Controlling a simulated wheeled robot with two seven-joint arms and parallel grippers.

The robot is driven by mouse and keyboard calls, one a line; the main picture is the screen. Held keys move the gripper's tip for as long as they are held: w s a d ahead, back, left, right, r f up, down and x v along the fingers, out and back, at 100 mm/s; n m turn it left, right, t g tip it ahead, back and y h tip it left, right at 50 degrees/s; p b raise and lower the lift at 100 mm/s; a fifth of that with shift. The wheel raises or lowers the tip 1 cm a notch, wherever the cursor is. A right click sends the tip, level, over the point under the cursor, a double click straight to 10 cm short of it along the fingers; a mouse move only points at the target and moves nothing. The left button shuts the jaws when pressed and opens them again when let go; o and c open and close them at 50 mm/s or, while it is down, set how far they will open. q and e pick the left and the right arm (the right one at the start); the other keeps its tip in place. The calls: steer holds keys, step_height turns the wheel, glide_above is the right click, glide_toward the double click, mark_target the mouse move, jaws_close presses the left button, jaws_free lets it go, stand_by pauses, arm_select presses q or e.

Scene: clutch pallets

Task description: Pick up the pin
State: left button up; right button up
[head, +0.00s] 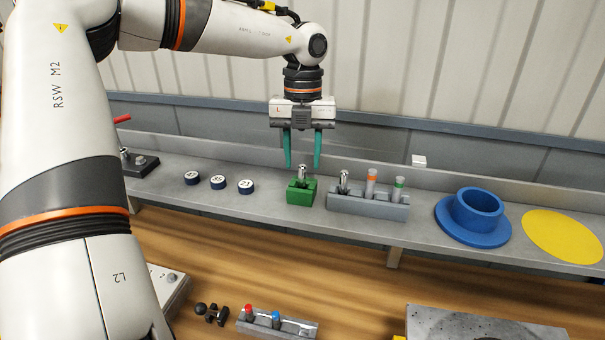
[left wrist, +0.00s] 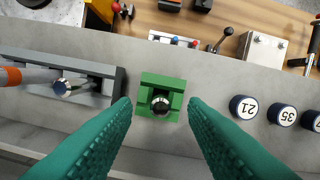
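A metal pin (head: 301,171) stands upright in a small green block (head: 299,194) on the grey shelf. My left gripper (head: 302,166) is open, with its two green fingers pointing down just above the pin, one on each side. In the left wrist view the pin's round top (left wrist: 160,103) shows between the spread fingers (left wrist: 162,112), in the green block (left wrist: 163,82). The fingers look apart from the pin. A second, similar metal pin (head: 344,182) stands in the grey holder (head: 368,207) to the right. My right gripper is not in view.
The grey holder beside the green block also carries orange-banded (head: 371,183) and green-banded (head: 398,188) cylinders. Several numbered dark pucks (head: 218,182) sit to the left. A blue flanged ring (head: 474,216) and a yellow disc (head: 562,236) lie to the right.

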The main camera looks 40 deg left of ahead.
mark_target(302, 166)
arm_select(q)
steer(key=shift+s+d+f+p, duration=0.1)
steer(key=shift+f+p, duration=0.05)
steer(key=shift+f, duration=0.4)
steer(key=shift+s+f+p, duration=0.1)
steer(key=shift+f+p, duration=0.05)
steer(key=shift+f, duration=0.35)
steer(key=shift+w+f, duration=0.1)
steer(key=shift+f, duration=0.3)
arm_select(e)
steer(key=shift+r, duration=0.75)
arm_select(q)
jaws_close()
steer(key=shift+r, duration=0.1)
